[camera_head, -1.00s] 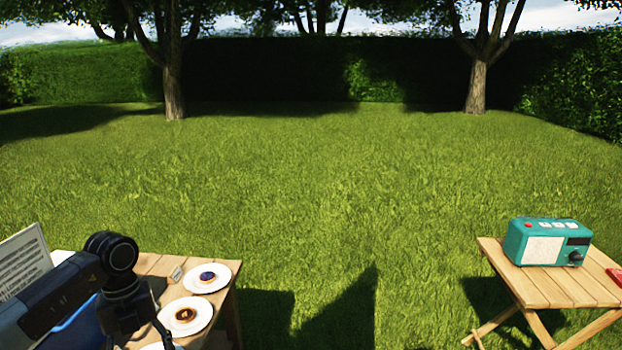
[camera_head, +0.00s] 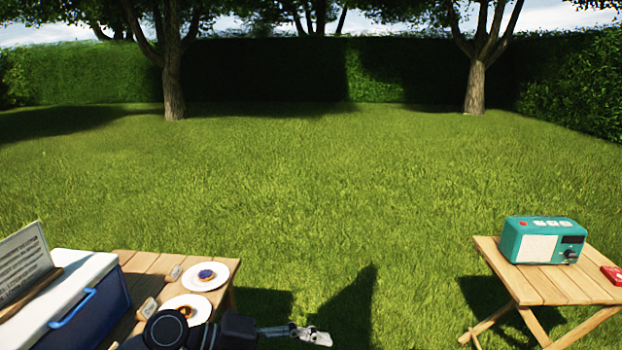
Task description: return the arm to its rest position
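My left arm lies low along the bottom edge, with its black links in front of the wooden table (camera_head: 145,262). Its gripper (camera_head: 312,335) points right, past the table's right edge and over the grass. I see nothing held in it, but the fingers are too small and side-on to tell open from shut. My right gripper is not in view.
A blue cooler with a white lid (camera_head: 75,272) and a sign (camera_head: 22,262) stand at left. White plates (camera_head: 222,283) (camera_head: 203,300) hold round pastries. A teal radio (camera_head: 540,240) and a red item (camera_head: 612,274) sit on a right-hand table. Grass between is clear.

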